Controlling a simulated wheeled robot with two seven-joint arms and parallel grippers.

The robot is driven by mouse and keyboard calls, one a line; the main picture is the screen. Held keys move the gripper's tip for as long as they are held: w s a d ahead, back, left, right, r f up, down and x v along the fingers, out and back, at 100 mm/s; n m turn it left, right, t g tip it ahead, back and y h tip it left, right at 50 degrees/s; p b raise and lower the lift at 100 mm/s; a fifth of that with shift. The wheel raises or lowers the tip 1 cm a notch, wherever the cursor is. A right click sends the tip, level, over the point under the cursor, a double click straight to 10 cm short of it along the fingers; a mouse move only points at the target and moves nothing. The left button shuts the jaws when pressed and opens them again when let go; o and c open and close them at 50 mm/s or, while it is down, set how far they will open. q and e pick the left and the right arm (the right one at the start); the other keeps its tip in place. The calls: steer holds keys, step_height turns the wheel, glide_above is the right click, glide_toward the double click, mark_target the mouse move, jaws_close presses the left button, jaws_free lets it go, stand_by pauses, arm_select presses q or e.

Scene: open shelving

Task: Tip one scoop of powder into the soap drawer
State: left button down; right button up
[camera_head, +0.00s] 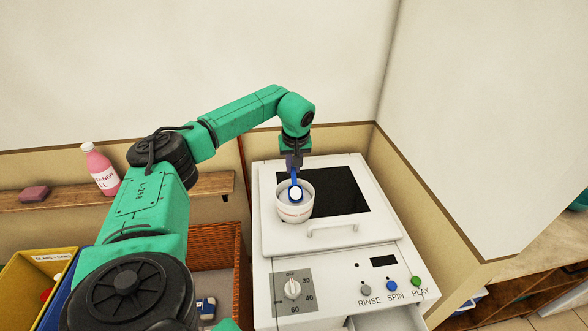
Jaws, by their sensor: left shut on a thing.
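My left gripper (293,160) comes down over the white machine (268,240) and is shut on a blue scoop (294,178). The scoop hangs below the fingers. A white patch shows in its bowl, which looks like powder. The bowl is at the mouth of a round white tub (290,215) with faint print on its side. The tub stands on the machine's top, beside the dark window. I cannot tell whether the bowl is inside the tub or just above it. A drawer (390,320), likely the soap drawer, sticks out at the machine's lower front. My right gripper is out of view.
The panel has a dial (292,288) and grey, blue and green buttons. A pink bottle (100,168) and a pink block (34,193) are on the wall shelf. A yellow bin (22,280) and a wicker basket (222,245) stand left.

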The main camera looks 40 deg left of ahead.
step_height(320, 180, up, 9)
steer(key=p, duration=0.8)
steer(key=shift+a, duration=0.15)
stand_by(0.9)
